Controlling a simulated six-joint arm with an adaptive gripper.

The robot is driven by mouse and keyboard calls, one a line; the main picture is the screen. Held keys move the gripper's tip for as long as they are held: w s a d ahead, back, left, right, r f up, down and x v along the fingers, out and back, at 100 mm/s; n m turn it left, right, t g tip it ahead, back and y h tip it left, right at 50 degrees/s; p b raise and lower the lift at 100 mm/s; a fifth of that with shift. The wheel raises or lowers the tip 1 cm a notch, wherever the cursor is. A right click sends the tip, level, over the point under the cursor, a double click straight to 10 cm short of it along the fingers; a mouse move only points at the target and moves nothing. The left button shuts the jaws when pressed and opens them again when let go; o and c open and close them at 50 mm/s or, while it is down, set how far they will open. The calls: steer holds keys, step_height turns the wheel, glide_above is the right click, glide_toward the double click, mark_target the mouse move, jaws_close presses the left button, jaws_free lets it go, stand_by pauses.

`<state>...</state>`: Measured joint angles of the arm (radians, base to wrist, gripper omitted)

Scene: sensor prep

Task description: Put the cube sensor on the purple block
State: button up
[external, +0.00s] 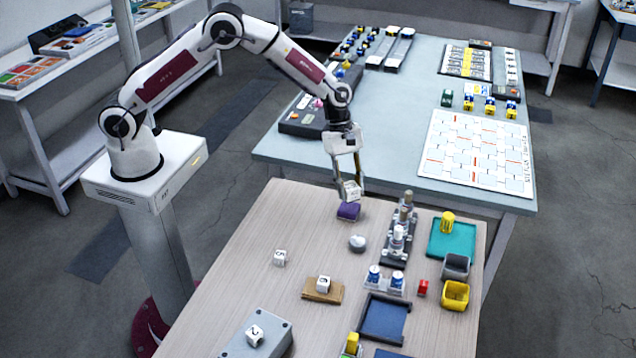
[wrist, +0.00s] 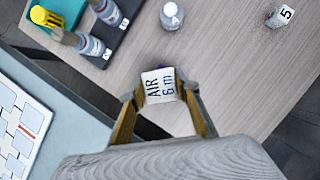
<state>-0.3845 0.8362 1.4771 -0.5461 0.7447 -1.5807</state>
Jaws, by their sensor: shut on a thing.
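My gripper (external: 352,188) is shut on a white cube sensor (external: 351,192), with one finger on each side. In the wrist view the cube (wrist: 160,86) shows its top face marked "AIR 6 m" between the fingertips (wrist: 161,97). The purple block (external: 348,211) lies on the wooden table, just below the cube in the external view. I cannot tell whether the cube touches the block or hangs slightly above it. In the wrist view the cube and gripper hide nearly all of the block.
A round grey-white object (external: 357,243) stands near the block. A rack with bottles (external: 398,240) is to the right. Other white cubes sit on the bare table (external: 280,257), a cardboard piece (external: 310,294) and a grey box (external: 276,343). The table's left part is mostly clear.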

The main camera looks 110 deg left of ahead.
mark_target(350, 196)
steer(key=shift+f, duration=1.65)
steer(key=shift+f, duration=0.2)
steer(key=o, duration=1.1)
steer(key=shift+r, duration=0.1)
steer(key=v, duration=1.2)
steer(key=shift+r, duration=0.1)
